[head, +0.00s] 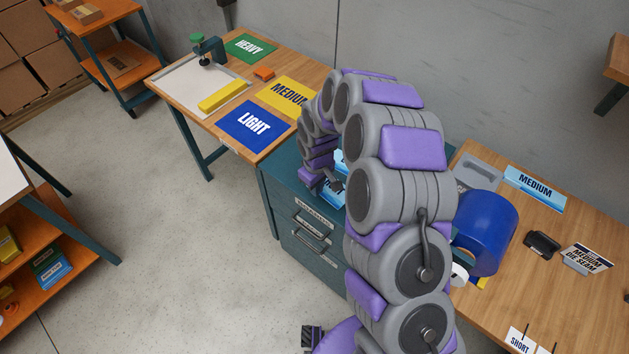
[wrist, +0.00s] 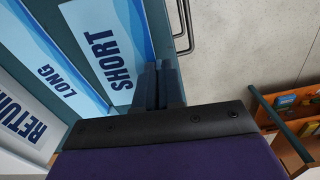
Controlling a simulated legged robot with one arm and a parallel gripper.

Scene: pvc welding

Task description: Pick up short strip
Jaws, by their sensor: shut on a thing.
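In the wrist view my gripper (wrist: 160,72) is over the teal cabinet top beside the blue-and-white SHORT label panel (wrist: 103,48). It is shut on a narrow dark slate-blue piece, which looks like the short strip (wrist: 162,90); only a little of it shows between the fingers. I cannot tell whether it touches the cabinet top. In the head view my gripper (head: 334,184) is low over the cabinet, mostly hidden by my purple-and-grey arm.
The LONG panel (wrist: 57,80) and RETURN panel (wrist: 23,118) lie beside SHORT. The teal drawer cabinet (head: 300,240) stands between two wooden benches. The left bench has a yellow block (head: 224,95); the right bench has a blue cylinder (head: 487,232).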

